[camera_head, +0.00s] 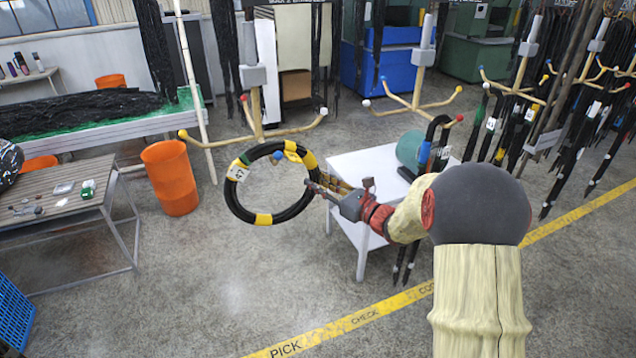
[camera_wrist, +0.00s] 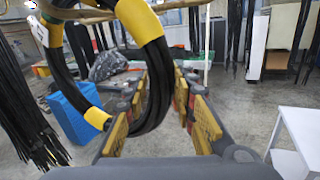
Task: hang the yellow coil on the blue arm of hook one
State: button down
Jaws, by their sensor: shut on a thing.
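The yellow coil (camera_head: 263,219), a black hose ring with yellow bands and a white tag, hangs upright in my gripper (camera_head: 322,188). My gripper is shut on its right side; in the wrist view the coil (camera_wrist: 157,80) passes between my fingers (camera_wrist: 165,105). The left hook stand (camera_head: 253,78) is just behind and above the coil; no number on it is readable. Its blue-tipped arm (camera_head: 278,155) points toward me and its tip shows at the coil's upper edge. I cannot tell whether the coil is around or only beside that arm.
The same stand has a yellow-tipped arm (camera_head: 184,134) at left and a white-tipped arm (camera_head: 322,112) at right. A white table (camera_head: 350,165) stands behind my gripper. An orange bin (camera_head: 170,178) and grey table (camera_head: 60,205) are left. The floor below the coil is clear.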

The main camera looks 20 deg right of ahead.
jog(key=shift+r, duration=0.15)
jog(key=c, duration=1.7)
grip_release()
jog(key=o, duration=0.3)
jog(key=shift+f, duration=0.2)
jog(key=v, duration=1.2)
jog(key=shift+r, duration=0.2)
jog(key=shift+f, duration=0.1)
